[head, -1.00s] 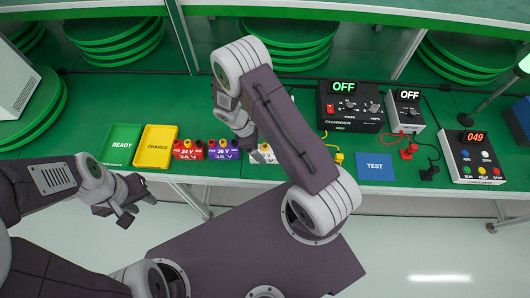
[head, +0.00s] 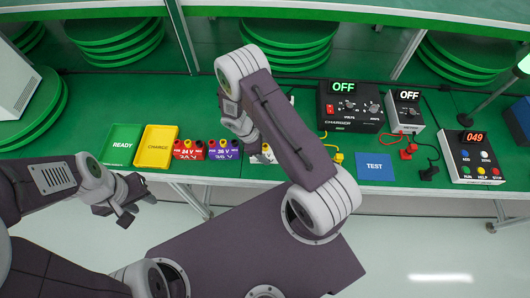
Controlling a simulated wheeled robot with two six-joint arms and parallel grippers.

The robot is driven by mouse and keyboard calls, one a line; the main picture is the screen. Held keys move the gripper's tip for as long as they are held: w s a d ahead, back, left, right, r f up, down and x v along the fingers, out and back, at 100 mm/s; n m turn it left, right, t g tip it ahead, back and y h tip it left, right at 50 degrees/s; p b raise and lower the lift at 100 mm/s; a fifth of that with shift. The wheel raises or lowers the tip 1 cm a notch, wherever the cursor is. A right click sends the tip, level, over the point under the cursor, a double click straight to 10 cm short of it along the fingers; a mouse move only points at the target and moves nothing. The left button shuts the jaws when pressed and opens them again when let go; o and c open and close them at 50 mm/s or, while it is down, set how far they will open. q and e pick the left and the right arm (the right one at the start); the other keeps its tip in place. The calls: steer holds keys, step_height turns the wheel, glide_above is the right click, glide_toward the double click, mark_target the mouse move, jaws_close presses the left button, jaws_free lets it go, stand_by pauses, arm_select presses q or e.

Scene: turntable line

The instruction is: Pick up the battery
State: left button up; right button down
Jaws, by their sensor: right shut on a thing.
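A red battery block marked 24 V (head: 188,152) and a purple one marked 36 V (head: 222,151) stand side by side on the green bench. A white battery block (head: 257,159) is to their right, mostly hidden by my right arm. My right gripper (head: 252,143) is at the white block's top, shut on it; the fingertips are largely hidden by my arm. The block still appears at bench level; I cannot tell whether it is lifted. My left gripper (head: 132,206) is open and empty in front of the bench.
A green READY tray (head: 121,146) and a yellow CHARGE tray (head: 156,147) lie at left. A charger (head: 350,107), a smaller OFF unit (head: 405,109), a blue TEST pad (head: 374,167) and a button panel (head: 473,156) occupy the right. Loose leads lie between them.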

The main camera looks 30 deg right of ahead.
mark_target(265, 152)
steer(key=shift+r, duration=0.1)
steer(key=r, duration=0.4)
steer(key=shift+s+r, duration=0.15)
steer(key=shift+s, duration=0.1)
steer(key=s+a+r+b, duration=0.1)
steer(key=s+r, duration=0.5)
steer(key=s, duration=0.5)
steer(key=shift+a+r, duration=0.3)
